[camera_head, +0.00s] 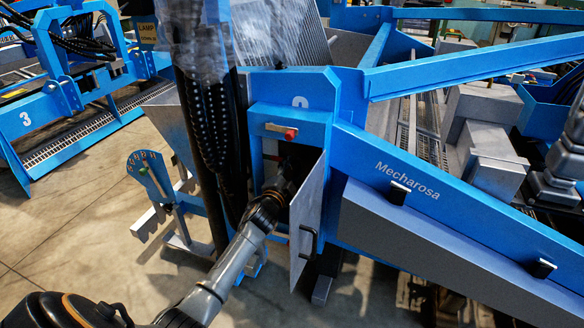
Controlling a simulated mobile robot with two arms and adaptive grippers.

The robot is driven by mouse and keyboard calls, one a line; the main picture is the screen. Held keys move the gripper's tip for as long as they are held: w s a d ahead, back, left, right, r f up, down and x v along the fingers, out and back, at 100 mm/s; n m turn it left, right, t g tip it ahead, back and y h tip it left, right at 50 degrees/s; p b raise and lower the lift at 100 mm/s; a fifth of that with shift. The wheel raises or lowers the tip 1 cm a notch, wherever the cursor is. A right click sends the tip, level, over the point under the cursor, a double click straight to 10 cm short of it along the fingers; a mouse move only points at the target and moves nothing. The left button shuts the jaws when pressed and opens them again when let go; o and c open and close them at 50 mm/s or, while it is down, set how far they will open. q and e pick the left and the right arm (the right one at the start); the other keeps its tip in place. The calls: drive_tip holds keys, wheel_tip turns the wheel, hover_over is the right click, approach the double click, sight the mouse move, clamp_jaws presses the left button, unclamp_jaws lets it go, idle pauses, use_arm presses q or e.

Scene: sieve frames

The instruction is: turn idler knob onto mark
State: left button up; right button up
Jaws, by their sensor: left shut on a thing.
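My left arm reaches up from the bottom left into an open blue cabinet (318,116) on the blue sieve frame. My left gripper (287,178) is at the cabinet opening, dark against the shaded inside. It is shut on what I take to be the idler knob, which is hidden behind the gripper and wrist. The mark is not visible either, so I cannot tell how the knob stands to it. My right gripper is not in view.
The cabinet's grey door (307,222) hangs open just right of my wrist, with a black handle (308,243). A red knob (290,134) sits above the opening. A blue dial plate (150,175) stands to the left. A blue beam (450,200) runs right. Bare floor (80,225) lies left.

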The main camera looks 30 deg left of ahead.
use_arm(q)
drive_tip(key=shift+f+n+p, duration=0.1)
drive_tip(key=shift+n+p, duration=0.2)
drive_tip(key=shift+n, duration=0.8)
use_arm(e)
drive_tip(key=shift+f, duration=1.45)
use_arm(q)
drive_tip(key=o, duration=1.2)
drive_tip(key=shift+c, duration=0.2)
drive_tip(key=shift+s, duration=0.15)
drive_tip(key=v, duration=1.1)
drive_tip(key=shift+s+d, duration=0.2)
drive_tip(key=shift+s, duration=0.2)
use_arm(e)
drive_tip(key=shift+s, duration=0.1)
